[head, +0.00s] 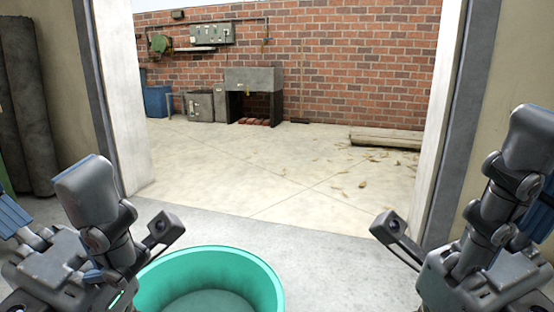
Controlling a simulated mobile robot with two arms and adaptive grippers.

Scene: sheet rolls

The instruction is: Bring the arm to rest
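My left arm comes in at the lower left, with the grey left gripper (50,268) low in the picture. My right arm comes in at the lower right, with the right gripper (470,282) also low. Both wrists are folded near my body, roughly mirrored. The fingertips of both grippers are not clearly shown, and I cannot tell whether they are open or shut. No held object shows at either one.
A teal tub (262,280) stands in front, beside my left arm and cut off below. Tall dark rolls (28,115) lean at the left wall. Door frames (122,95) stand on both sides. Beyond are open floor, a log (385,138), a grey sink (252,78) and bins.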

